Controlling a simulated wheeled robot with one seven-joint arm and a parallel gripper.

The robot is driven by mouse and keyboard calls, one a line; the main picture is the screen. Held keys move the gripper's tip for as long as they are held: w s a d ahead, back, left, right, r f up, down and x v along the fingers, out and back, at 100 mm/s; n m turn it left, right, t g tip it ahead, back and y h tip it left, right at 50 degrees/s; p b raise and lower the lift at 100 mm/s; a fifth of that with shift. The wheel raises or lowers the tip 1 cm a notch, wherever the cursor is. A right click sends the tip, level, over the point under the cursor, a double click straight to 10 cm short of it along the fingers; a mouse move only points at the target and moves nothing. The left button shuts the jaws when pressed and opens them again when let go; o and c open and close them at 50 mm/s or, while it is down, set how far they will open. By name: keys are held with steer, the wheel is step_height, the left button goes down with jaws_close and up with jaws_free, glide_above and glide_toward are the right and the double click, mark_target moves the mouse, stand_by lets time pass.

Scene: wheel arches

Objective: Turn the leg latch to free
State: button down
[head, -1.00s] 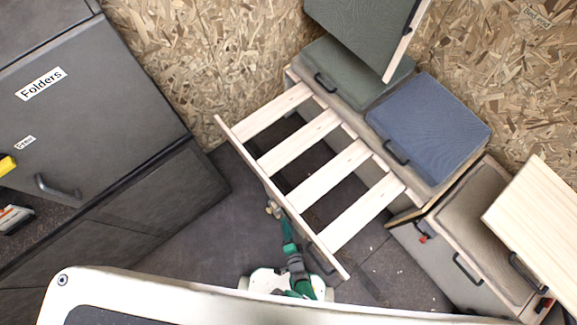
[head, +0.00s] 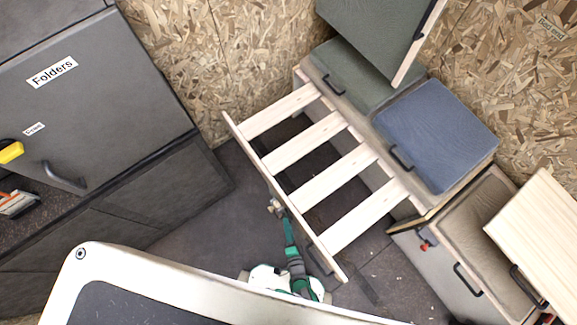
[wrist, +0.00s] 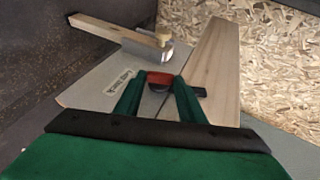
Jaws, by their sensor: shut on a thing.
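In the wrist view my gripper (wrist: 160,88) has its green fingers closed on a small red and black knob (wrist: 160,78), which I take to be the leg latch. The fingers hide its sides, and its turn position is unclear. The knob sits by a pale panel (wrist: 92,85) with a small label too blurred to read. Just beyond are a wooden leg (wrist: 118,32) and a metal piece (wrist: 166,50). In the head view my gripper (head: 284,218) is at the outer rail (head: 262,172) of the slatted pull-out frame; the knob is not distinguishable there.
Slats (head: 318,140) extend from the bench with the blue cushion (head: 436,135). A dark cabinet (head: 95,110) stands left. Another small red knob (head: 424,246) is on the right-hand box. A wooden board (head: 545,235) juts in at right. Dark floor (head: 205,215) is clear between cabinet and frame.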

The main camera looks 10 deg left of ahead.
steer(key=shift+a, duration=0.2)
steer(key=c, duration=1.2)
jaws_free()
steer(key=shift+o, duration=0.2)
steer(key=shift+d, duration=0.2)
steer(key=v, duration=1)
steer(key=shift+s, duration=0.35)
steer(key=shift+r, duration=0.15)
